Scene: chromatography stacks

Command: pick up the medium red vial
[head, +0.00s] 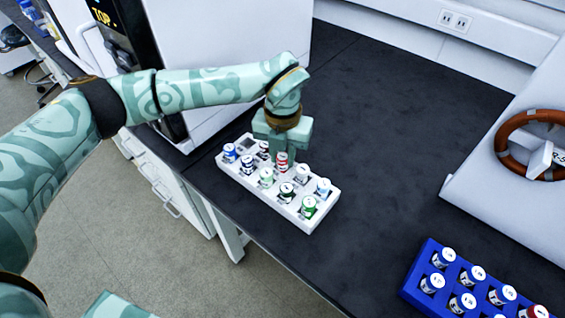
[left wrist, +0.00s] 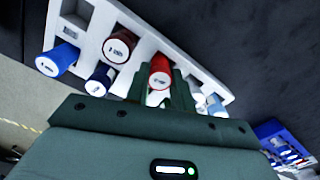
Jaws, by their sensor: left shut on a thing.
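The red vial (head: 282,158) stands upright in the white rack (head: 250,183), near the middle of its back row. Its red body and white cap also show in the left wrist view (left wrist: 159,72). My left gripper (head: 284,153) points down over the rack and is shut on this vial, with its fingers on both sides. The vial's lower part is hidden, so I cannot tell whether it is lifted at all. My right gripper is not in view.
Several blue, dark, green and light blue vials stand close around in the white rack. A blue rack (head: 408,287) with several white-capped vials lies at the lower right. A white machine with a brown ring (head: 503,140) stands at the right. The dark bench (head: 385,130) between is clear.

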